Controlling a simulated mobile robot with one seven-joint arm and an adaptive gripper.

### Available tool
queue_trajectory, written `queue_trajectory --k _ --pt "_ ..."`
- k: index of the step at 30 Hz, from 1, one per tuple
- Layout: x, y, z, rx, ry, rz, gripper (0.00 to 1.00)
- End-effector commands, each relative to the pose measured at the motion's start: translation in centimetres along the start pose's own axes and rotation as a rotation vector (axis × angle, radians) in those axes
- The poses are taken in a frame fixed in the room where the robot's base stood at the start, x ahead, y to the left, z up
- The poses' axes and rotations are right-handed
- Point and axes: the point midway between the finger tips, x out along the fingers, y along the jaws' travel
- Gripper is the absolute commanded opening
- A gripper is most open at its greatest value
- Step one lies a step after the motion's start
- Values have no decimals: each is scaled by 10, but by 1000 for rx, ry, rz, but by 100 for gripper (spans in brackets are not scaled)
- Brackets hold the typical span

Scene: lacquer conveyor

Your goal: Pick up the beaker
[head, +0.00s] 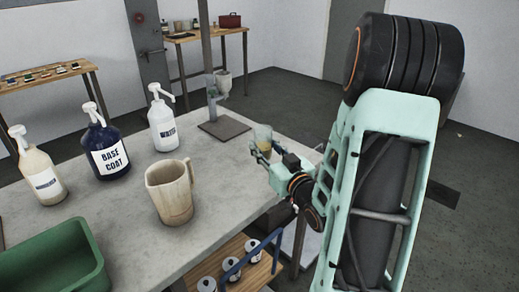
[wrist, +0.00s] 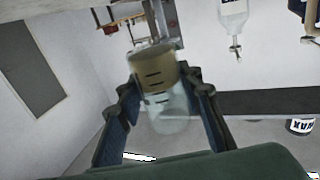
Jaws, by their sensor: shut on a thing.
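The beaker (head: 263,132) is a small clear vessel at the right edge of the grey table in the head view. In the wrist view the beaker (wrist: 158,90) has dark marks and a yellowish-brown band, with a clear part nearer my palm. My gripper (head: 262,152) is shut on it. In the wrist view the two fingers of my gripper (wrist: 165,98) lie along its two sides. The fingers hide part of the beaker in the head view. I cannot tell whether its base touches the table.
On the grey table (head: 120,215) stand a beige pitcher (head: 171,190), a blue base coat bottle (head: 107,147), a white pump bottle (head: 162,122), a cream pump bottle (head: 39,170) and a green bin (head: 55,262). A metal stand (head: 224,129) is close behind the beaker. Cans (head: 230,270) sit below.

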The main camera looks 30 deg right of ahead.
Motion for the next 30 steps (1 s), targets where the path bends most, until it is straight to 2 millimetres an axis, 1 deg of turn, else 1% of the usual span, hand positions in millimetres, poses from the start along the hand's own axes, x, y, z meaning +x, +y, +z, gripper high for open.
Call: queue_trajectory --k 1,4,30 --pt "-8 2 -3 -1 0 3 8" --pt "-21 2 -9 -1 0 4 8" --pt "-49 4 -25 2 -3 0 8"
